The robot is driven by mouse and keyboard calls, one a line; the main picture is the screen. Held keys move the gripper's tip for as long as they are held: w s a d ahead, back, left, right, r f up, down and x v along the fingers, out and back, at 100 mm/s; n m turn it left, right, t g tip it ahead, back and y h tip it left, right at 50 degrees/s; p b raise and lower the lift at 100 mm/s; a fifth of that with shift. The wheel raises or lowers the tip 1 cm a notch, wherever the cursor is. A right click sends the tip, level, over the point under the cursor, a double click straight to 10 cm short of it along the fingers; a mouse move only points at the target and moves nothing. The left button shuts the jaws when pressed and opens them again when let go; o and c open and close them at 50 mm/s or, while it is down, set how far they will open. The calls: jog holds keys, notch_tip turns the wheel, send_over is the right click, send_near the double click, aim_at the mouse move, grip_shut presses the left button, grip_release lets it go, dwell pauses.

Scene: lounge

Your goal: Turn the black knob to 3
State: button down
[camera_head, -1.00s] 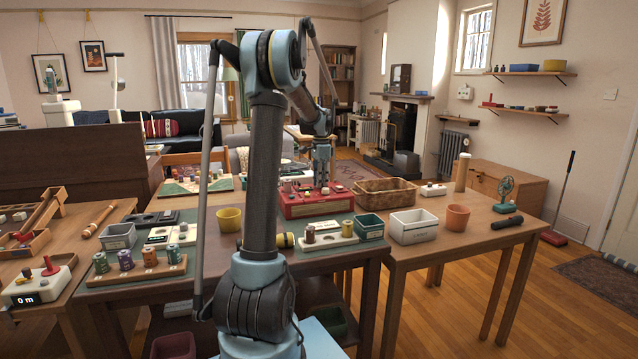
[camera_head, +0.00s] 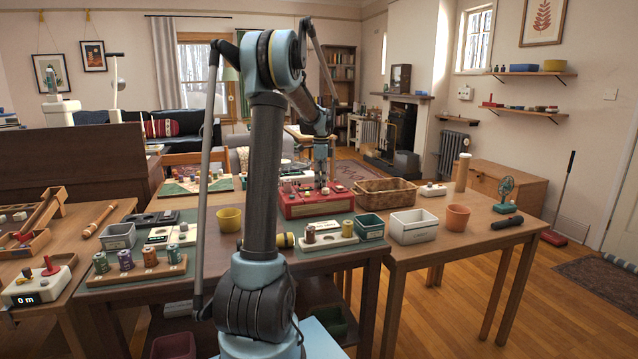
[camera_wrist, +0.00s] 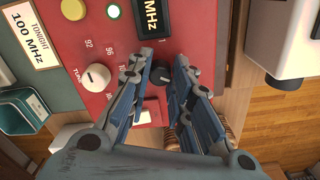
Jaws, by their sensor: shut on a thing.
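The black knob (camera_wrist: 161,76) is on the face of a red box (camera_wrist: 98,58) in the wrist view. My gripper (camera_wrist: 164,62) has its two blue-grey fingers on either side of the knob and is shut on it. A small mark like a 1 shows just above the knob. The other numbers around it are hidden by the fingers or too small to read. In the head view the red box (camera_head: 305,211) stands on the green-topped table, with my gripper (camera_head: 321,183) over it.
A white tuning knob (camera_wrist: 96,77) with a number scale sits beside the black knob. A yellow button (camera_wrist: 74,9), a green light and a black MHz display (camera_wrist: 150,17) are on the same face. A wicker basket (camera_head: 385,192) stands close to the box's right.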

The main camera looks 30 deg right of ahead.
jog(key=shift+w, duration=0.15)
jog(key=c, duration=1.4)
grip_release()
notch_tip(320, 180, up, 12)
